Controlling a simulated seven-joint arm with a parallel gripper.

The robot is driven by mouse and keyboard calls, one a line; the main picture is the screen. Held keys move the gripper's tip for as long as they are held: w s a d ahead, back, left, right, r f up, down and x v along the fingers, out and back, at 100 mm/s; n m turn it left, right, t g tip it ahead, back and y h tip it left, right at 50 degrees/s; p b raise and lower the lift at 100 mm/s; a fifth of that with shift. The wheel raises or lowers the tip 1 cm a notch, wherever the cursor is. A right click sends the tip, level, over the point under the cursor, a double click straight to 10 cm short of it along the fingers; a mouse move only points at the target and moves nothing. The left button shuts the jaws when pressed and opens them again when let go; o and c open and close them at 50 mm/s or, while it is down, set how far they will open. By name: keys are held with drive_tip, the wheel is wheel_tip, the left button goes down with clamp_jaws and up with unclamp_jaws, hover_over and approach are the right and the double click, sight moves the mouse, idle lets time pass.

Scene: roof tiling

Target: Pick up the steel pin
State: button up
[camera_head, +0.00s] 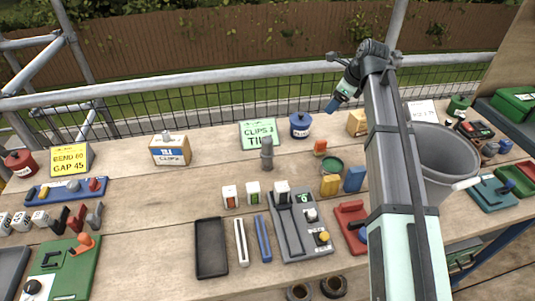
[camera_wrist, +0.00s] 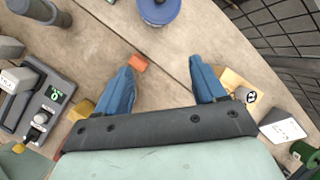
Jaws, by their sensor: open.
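A grey metal post with a wider head (camera_head: 267,153) stands upright on the bench, left of the blue lidded pot; it looks like the steel pin, though I cannot be certain. In the wrist view a grey cylindrical piece (camera_wrist: 38,12) at the top left edge, partly cut off, seems to be the same post. My gripper (camera_head: 333,105) is raised at the back of the bench, right of the post and apart from it. In the wrist view its blue fingers (camera_wrist: 165,88) are spread wide with nothing held between them.
The blue pot (camera_head: 300,127) and green clips sign (camera_head: 259,134) stand behind the post. A grey bucket (camera_head: 447,160) stands right of my arm. Bare boards lie left of the post.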

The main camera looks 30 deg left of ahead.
sight(267, 139)
drive_tip(key=s+a+r+g+h, duration=0.15)
drive_tip(key=s+a, duration=0.35)
drive_tip(key=s, duration=0.5)
drive_tip(key=s+a+r+h, duration=0.1)
drive_tip(key=s+a+h, duration=0.1)
drive_tip(key=s+a, duration=0.55)
drive_tip(key=shift+y, duration=0.25)
drive_tip(key=f, duration=0.3)
drive_tip(key=s+f, duration=0.1)
drive_tip(key=f, duration=0.2)
drive_tip(key=s+f, duration=0.1)
drive_tip(key=f, duration=0.1)
drive_tip(key=shift+d+f, duration=0.1)
drive_tip(key=shift+f, duration=0.3)
drive_tip(key=shift+w+a+f, duration=0.1)
drive_tip(key=shift+a+f, duration=0.15)
drive_tip(key=shift+f, duration=0.6)
drive_tip(key=shift+w+a+f, duration=0.1)
drive_tip(key=shift+a+f, duration=0.1)
drive_tip(key=shift+f, duration=0.65)
drive_tip(key=shift+w+a+f, duration=0.1)
drive_tip(key=shift+a+f, duration=0.15)
drive_tip(key=shift+f, duration=0.6)
clamp_jaws()
